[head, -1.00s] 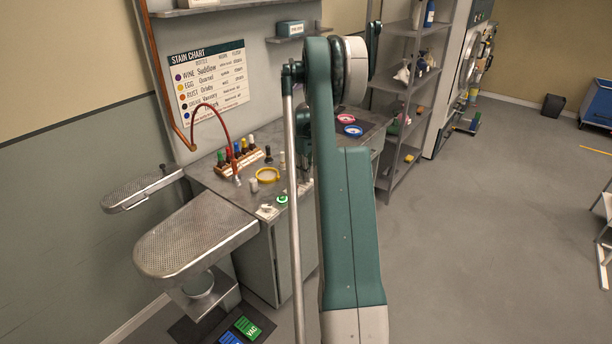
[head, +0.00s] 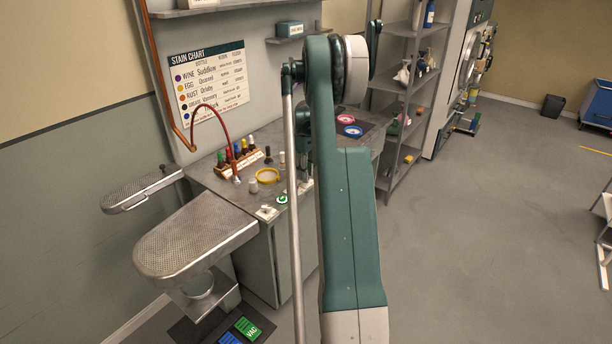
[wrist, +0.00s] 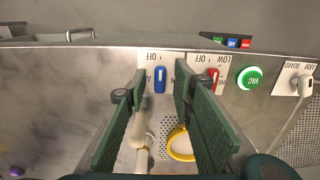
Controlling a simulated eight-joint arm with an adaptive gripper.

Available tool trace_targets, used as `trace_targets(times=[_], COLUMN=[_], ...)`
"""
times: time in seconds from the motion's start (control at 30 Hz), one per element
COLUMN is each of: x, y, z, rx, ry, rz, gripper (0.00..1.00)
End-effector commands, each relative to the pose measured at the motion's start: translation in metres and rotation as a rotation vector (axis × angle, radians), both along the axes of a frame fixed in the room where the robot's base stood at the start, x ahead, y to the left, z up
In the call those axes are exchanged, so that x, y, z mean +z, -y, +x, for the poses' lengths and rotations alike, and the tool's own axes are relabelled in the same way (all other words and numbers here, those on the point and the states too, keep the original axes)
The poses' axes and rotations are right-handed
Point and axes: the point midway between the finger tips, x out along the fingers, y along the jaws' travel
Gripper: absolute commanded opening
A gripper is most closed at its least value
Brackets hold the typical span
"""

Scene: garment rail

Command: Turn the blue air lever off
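The blue air lever (wrist: 160,79) stands upright in the picture on a white plate on the bench front in the wrist view. The word OFF shows upside down at the top edge of its plate. My gripper (wrist: 160,72) is open, with its two green fingers on either side of the blue lever in this view. I cannot tell whether the fingertips reach around the lever or stop short of it. In the head view my arm covers most of the gripper, and the blue lever is not visible there.
A red lever (wrist: 213,78) sits close to the right finger.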

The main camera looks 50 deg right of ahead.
Motion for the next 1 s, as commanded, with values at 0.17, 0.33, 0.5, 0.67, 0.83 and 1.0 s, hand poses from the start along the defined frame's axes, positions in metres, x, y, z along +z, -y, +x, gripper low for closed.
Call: trace_targets(times=[0.17, 0.33, 0.5, 0.67, 0.83, 1.0], x=[0.02, 0.047, 0.074, 0.094, 0.106, 0.11], y=[0.0, 0.0, 0.0, 0.0, 0.0, 0.0], z=[0.0, 0.0, 0.0, 0.0, 0.0, 0.0], rx=[0.0, 0.0, 0.0, 0.0, 0.0, 0.0], ry=[0.0, 0.0, 0.0, 0.0, 0.0, 0.0], rz=[0.0, 0.0, 0.0, 0.0, 0.0, 0.0], gripper=[0.26, 0.26, 0.26, 0.26, 0.26, 0.26])
